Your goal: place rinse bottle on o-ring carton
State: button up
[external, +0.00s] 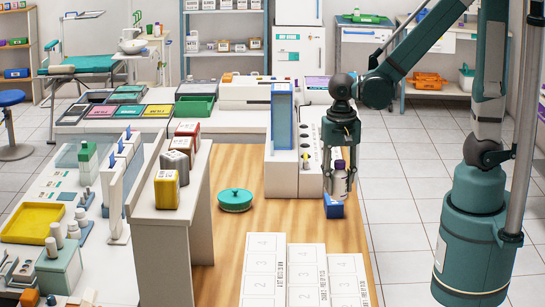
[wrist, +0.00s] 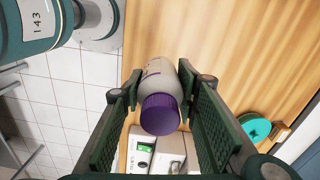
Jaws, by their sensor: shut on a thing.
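The rinse bottle (external: 338,181), pale grey with a purple cap, is held upright between the fingers of my gripper (external: 339,188). In the wrist view the bottle (wrist: 158,78) sits between both pads of my gripper (wrist: 160,88), cap toward the camera. A small blue box (external: 334,207) shows just below the bottle, near the right edge of the wooden table. It may be the o-ring carton, but no label is readable. Whether the bottle touches it or hangs above it I cannot tell. The wrist view does not show the blue box.
A white unit with dials (external: 309,150) stands just behind and left of my gripper. A teal lidded pot (external: 235,200) sits to the left. Numbered white panels (external: 310,275) cover the table's front. A raised shelf (external: 172,215) holds several small boxes. Bare wood lies around the pot.

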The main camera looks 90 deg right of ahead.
jog(key=d+r+n+p, duration=0.1)
jog(key=d+r+p, duration=0.1)
jog(key=d, duration=1.1)
jog(key=shift+w+d+r, duration=0.15)
jog(key=shift+d+r, duration=0.15)
jog(key=shift+r, duration=0.45)
jog(key=shift+f, duration=2.95)
jog(key=shift+f+b, duration=0.65)
jog(key=shift+f, duration=1.4)
jog(key=shift+f, duration=0.2)
jog(key=o, duration=1)
jog(key=shift+r, duration=0.25)
jog(key=shift+r+p, duration=1.05)
jog(key=shift+r, duration=4.9)
